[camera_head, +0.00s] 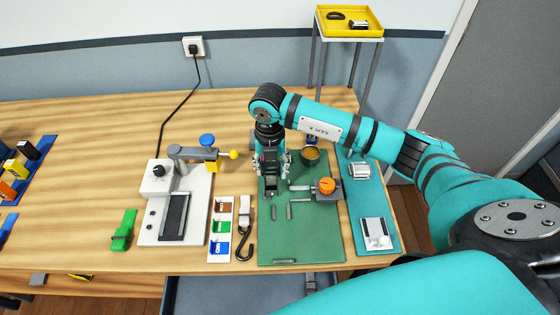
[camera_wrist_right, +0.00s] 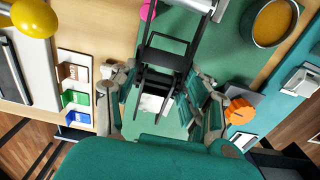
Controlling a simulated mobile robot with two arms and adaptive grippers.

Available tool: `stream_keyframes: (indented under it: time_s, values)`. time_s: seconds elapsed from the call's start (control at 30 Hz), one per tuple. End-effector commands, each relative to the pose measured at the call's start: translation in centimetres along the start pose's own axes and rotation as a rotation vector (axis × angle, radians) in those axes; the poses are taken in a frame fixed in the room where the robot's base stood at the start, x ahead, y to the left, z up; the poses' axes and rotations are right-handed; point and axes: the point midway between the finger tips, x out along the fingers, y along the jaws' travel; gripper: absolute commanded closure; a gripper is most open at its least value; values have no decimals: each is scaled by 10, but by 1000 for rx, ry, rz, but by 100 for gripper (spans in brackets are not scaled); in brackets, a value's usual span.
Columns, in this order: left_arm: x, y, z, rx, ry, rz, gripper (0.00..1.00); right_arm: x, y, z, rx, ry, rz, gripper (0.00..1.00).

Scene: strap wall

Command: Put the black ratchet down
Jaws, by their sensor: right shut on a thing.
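My right gripper (camera_head: 272,172) points down over the far left part of the green mat (camera_head: 300,243). In the right wrist view, its fingers (camera_wrist_right: 165,92) are closed around the black ratchet (camera_wrist_right: 164,58), a black frame with a silver part at its far end. In the head view the ratchet is mostly hidden by the gripper; a dark part of it shows between the fingers. I cannot tell whether it touches the mat. My left gripper is not in view.
A brown cup (camera_head: 310,155) stands close right of the gripper. An orange knob (camera_head: 326,186) on a grey fixture sits on the mat. A white machine (camera_head: 158,195) with a yellow-ball lever (camera_head: 233,155) is on the left. Silver buckles lie on a teal mat (camera_head: 365,202).

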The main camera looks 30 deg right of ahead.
Motion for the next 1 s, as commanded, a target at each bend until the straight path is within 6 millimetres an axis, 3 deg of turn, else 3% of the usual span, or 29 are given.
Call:
stream_keyframes:
  time_s: [0.37,0.6,1.0]
  values:
    - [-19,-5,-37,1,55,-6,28,7,-26,28,0,5,-1,96]
    - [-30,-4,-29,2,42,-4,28,37,-24,27,-1,2,1,96]
    - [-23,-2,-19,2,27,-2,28,44,-24,28,-1,0,1,96]
